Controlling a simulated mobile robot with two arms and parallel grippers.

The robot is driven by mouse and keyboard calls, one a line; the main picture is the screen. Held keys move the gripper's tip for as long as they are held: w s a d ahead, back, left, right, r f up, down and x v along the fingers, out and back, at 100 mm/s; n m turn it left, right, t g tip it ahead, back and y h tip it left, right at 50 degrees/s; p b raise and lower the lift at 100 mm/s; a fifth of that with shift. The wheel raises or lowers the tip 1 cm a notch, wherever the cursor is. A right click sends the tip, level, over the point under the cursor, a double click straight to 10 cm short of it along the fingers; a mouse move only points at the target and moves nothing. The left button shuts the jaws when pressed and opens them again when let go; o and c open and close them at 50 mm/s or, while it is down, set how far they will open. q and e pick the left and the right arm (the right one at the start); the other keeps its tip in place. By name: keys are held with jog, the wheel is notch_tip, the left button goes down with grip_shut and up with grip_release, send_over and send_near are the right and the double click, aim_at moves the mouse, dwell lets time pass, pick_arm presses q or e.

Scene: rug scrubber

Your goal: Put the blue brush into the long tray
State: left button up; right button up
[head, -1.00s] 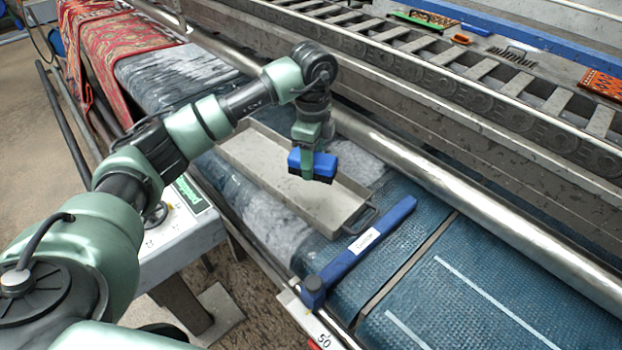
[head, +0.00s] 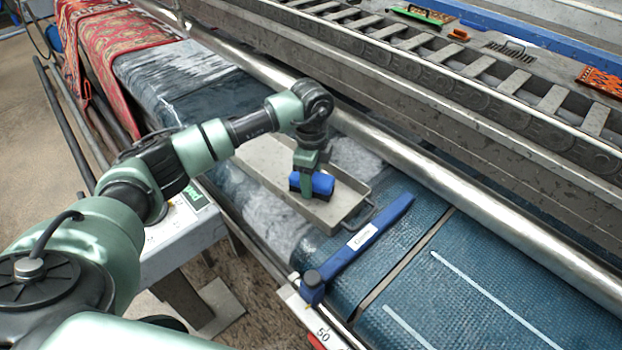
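The blue brush (head: 322,184) has a blue back and dark bristles facing down. My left gripper (head: 308,186) is shut on it, with one green finger showing in front of the brush. The long tray (head: 262,160) is grey and shallow and lies on the wet blue belt. The brush is over the right-hand part of the tray, inside its outline and low. I cannot tell whether the bristles touch the tray floor. The gripper hides part of the brush and tray. My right gripper is not in view.
A blue bar with a white label (head: 362,238) lies across the belt just right of the tray's handle. A steel roller (head: 440,185) runs behind the tray. Red patterned rugs (head: 110,45) hang at the upper left. A green-framed brush (head: 424,15) lies at the back.

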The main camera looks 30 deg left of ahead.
pick_arm(q)
jog(key=shift+o, duration=1.2)
jog(key=shift+r, duration=0.5)
notch_tip(320, 180, up, 11)
jog(key=b, duration=0.2)
jog(key=shift+r+b, duration=0.2)
jog(key=shift+b, duration=0.15)
